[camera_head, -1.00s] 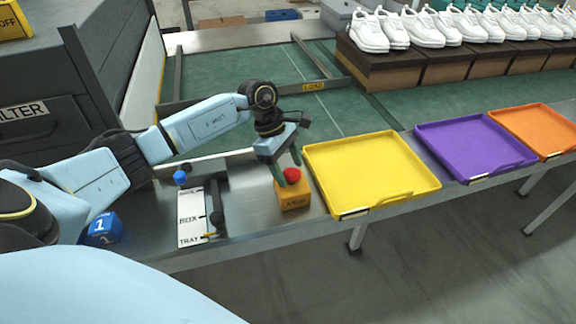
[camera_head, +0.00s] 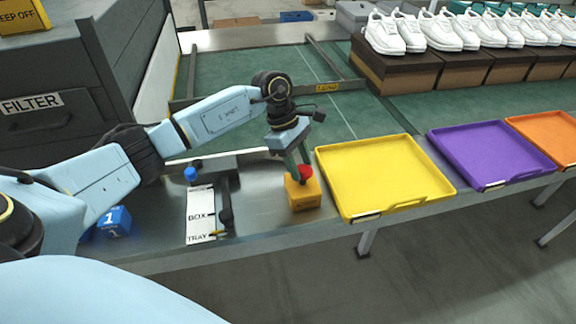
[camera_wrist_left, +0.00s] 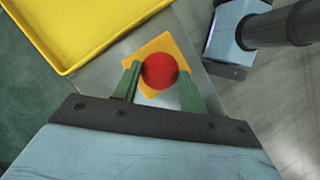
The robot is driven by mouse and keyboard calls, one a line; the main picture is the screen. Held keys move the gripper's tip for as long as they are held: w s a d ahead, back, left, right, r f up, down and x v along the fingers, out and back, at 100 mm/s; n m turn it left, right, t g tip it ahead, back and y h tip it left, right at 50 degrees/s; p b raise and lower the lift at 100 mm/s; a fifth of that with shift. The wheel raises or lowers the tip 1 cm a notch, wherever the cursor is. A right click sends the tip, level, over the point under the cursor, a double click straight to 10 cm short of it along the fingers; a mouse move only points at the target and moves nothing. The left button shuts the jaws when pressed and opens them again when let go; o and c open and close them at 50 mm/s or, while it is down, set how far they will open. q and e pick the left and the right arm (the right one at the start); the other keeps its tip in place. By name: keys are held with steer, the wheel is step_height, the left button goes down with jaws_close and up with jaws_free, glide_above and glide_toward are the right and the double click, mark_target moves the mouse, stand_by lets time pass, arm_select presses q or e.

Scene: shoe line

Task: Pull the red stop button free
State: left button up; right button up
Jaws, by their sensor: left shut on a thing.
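The red stop button (camera_head: 305,172) sits on top of a yellow-orange box (camera_head: 303,195) at the front of the metal bench, left of the yellow tray. My left gripper (camera_head: 302,168) reaches down to it from above. In the left wrist view, the red button (camera_wrist_left: 160,70) lies between the two green fingers of the left gripper (camera_wrist_left: 158,82), which are shut on it. The box (camera_wrist_left: 164,47) shows behind and below the button. No gap between button and box can be made out. My right gripper is not in view.
A yellow tray (camera_head: 350,208) stands close to the right of the box, with a purple tray (camera_head: 484,185) and an orange tray (camera_head: 558,162) beyond. White shoes (camera_head: 385,35) stand on boxes behind.

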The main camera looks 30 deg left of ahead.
arm_select(q)
steer(key=shift+w+r, duration=0.1)
steer(key=shift+r, duration=0.1)
steer(key=o, duration=1.4)
steer(key=p+v, duration=0.1)
steer(key=v, duration=1.2)
steer(key=shift+r, duration=0.2)
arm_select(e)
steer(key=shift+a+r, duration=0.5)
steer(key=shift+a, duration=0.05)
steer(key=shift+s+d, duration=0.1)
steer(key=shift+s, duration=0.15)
